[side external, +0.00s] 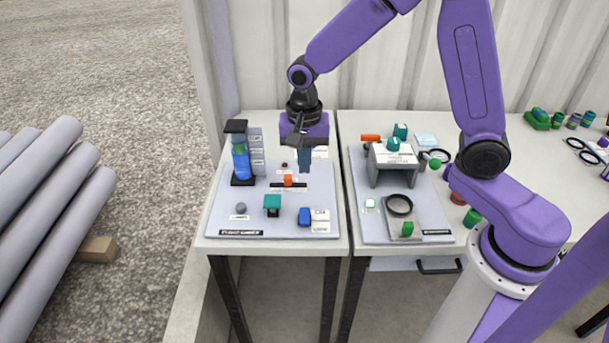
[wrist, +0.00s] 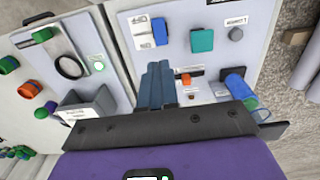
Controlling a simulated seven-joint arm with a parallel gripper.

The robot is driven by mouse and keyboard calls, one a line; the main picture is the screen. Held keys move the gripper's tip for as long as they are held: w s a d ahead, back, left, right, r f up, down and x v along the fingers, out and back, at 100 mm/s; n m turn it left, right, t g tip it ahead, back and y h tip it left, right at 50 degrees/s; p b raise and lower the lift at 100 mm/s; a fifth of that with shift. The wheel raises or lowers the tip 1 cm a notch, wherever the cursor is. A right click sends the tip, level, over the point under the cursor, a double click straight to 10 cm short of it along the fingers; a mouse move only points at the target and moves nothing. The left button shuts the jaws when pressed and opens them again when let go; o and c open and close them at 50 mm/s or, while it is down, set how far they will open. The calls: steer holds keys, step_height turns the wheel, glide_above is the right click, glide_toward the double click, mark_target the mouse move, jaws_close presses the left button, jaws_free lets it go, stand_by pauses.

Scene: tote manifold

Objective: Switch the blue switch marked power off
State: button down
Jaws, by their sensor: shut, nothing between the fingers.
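The blue switch (side external: 305,215) sits at the front right of the left panel, beside a white label plate (side external: 320,219). In the wrist view the blue switch (wrist: 160,31) is near the top, with the label plate (wrist: 140,30) to its left; its lettering is too small to read surely. My gripper (side external: 304,168) points down over the back right part of the same panel, behind the switch and apart from it. Its blue-grey fingers (wrist: 156,68) are shut and empty. They hide part of the panel behind them.
The left panel (side external: 255,222) also bears a teal block (side external: 272,203), a grey knob (side external: 240,208), an orange slider (side external: 288,181) and a blue cylinder in a black stand (side external: 241,163). The right panel (side external: 376,228) has a grey bridge (side external: 394,156) and a black ring (side external: 399,204).

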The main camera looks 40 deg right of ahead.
mark_target(305, 220)
steer(key=shift+s+a, duration=0.45)
steer(key=shift+s, duration=0.05)
step_height(305, 220, down, 14)
steer(key=shift+f, duration=0.1)
stand_by(0.8)
steer(key=shift+s+f, duration=0.1)
steer(key=shift+f, duration=0.15)
stand_by(0.3)
